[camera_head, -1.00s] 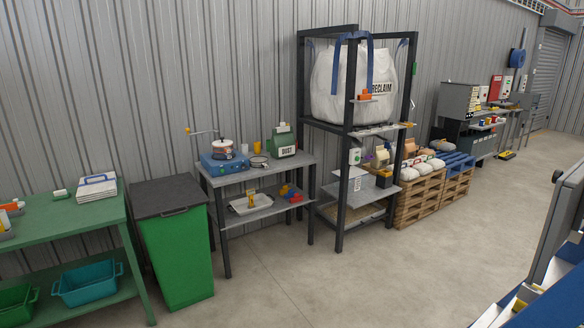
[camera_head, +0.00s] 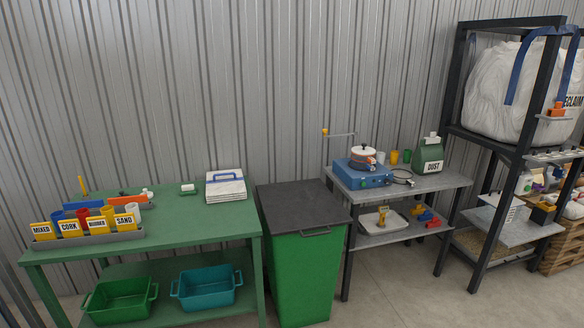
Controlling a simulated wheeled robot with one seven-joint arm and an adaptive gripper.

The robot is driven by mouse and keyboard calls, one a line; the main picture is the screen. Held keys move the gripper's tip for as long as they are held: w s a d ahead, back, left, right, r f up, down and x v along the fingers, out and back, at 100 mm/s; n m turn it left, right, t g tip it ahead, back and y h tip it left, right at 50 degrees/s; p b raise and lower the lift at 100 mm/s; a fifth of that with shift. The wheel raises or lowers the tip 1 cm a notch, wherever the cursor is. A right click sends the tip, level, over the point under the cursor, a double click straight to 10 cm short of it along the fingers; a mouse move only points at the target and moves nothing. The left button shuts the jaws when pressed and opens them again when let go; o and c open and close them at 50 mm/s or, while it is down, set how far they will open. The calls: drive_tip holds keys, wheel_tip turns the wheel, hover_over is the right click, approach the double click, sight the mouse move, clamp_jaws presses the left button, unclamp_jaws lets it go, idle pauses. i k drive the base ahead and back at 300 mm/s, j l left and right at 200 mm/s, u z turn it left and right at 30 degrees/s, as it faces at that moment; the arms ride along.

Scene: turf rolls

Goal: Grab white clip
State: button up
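I cannot make out a white clip for certain. A small white and green object (camera_head: 188,188) lies on the green table (camera_head: 190,228), too small to identify. To its right is a folded white stack (camera_head: 226,187) with a blue strip on top. An orange tool (camera_head: 128,198) with a whitish end lies near the left of the table. My gripper is not in view.
A grey tray of labelled cups (camera_head: 90,241) stands at the table's front left. Green (camera_head: 120,299) and teal (camera_head: 207,287) tubs sit below. A lidded green bin (camera_head: 302,270) stands between the table and a grey bench (camera_head: 430,185). The table's middle is clear.

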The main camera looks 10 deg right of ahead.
sight(433, 140)
drive_tip(key=i+z, duration=0.4)
drive_tip(key=i, duration=0.15)
drive_tip(key=i+z, duration=0.4)
drive_tip(key=i, duration=0.2)
drive_tip(key=i+j+z, duration=0.4)
drive_tip(key=i+z, duration=0.35)
drive_tip(key=i, duration=1.3)
drive_tip(key=i+j+u, duration=0.1)
drive_tip(key=i, duration=0.8)
